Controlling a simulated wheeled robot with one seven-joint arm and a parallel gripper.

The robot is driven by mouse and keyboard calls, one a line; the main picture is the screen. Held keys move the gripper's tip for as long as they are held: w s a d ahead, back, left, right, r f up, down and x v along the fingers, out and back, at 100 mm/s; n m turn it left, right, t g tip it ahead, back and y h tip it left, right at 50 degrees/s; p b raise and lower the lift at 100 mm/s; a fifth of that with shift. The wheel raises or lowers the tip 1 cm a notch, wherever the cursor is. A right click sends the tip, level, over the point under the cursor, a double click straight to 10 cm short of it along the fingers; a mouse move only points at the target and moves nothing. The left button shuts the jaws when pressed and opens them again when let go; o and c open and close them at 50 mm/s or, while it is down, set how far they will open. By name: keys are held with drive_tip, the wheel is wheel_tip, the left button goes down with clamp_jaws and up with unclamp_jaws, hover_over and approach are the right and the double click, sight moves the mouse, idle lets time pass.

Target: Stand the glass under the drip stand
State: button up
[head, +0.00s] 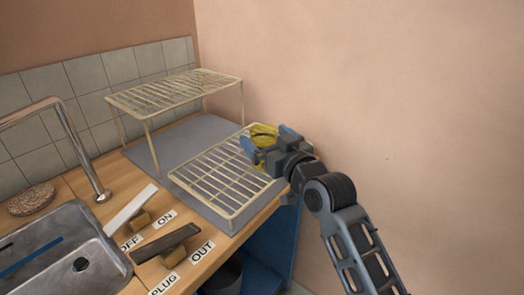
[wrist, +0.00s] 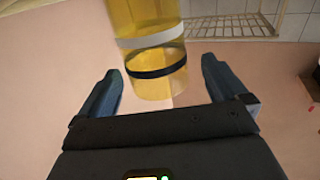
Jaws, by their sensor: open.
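A yellow see-through glass (head: 262,131) is at the far right corner of the low wire rack (head: 205,178), partly hidden by my gripper (head: 268,142). In the wrist view the glass (wrist: 148,22) has a white band and a black band. There it lies between and beyond the fingertips of my open gripper (wrist: 161,68), closer to the left finger. I cannot tell whether a finger touches it or what its base rests on. A taller wire rack on legs (head: 175,90) stands at the back by the tiles; I cannot tell which rack is the drip stand.
Both racks stand on a grey mat (head: 150,152) on the wooden counter. At the left are a metal sink (head: 60,245), a tap (head: 85,150) and a brown sponge (head: 32,200). Two levers (head: 132,208) with labels stand at the front. A pink wall (head: 400,100) closes the right side.

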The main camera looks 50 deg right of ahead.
sight(260, 127)
drive_tip(key=x, duration=0.4)
drive_tip(key=shift+d+p, duration=0.1)
drive_tip(key=shift+p, duration=0.2)
drive_tip(key=shift+c, duration=0.2)
drive_tip(key=c, duration=1.3)
drive_tip(key=shift+o, duration=0.2)
drive_tip(key=shift+r, duration=0.55)
drive_tip(key=s+d+r, duration=0.5)
drive_tip(key=s+r, duration=0.4)
drive_tip(key=s, duration=0.1)
drive_tip(key=shift+s+r+b, duration=0.35)
drive_tip(key=shift+r+b, duration=0.05)
drive_tip(key=shift+b, duration=0.05)
